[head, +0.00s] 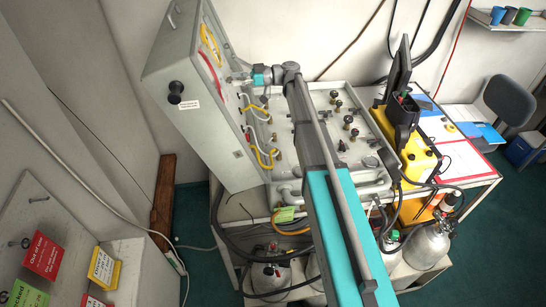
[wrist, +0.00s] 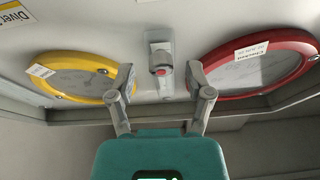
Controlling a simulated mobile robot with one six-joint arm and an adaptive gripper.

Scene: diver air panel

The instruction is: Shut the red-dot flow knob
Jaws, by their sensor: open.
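The grey flow knob (wrist: 161,58) with a red dot sits on the panel between two round gauges in the wrist view. Its red dot shows near its lower end. My gripper (wrist: 160,78) is open, with one finger on each side of the knob and a gap on both sides. Whether the fingers reach to the knob's depth is hard to tell. In the head view my gripper (head: 238,76) is at the front face of the tall grey cabinet (head: 200,130); the knob is hidden there.
A yellow-rimmed gauge (wrist: 75,78) is left of the knob and a red-rimmed gauge (wrist: 255,65) right. Yellow and white hoses (head: 262,110) hang below my gripper. A white panel with several knobs (head: 335,115) and a yellow case (head: 415,160) stand to the right.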

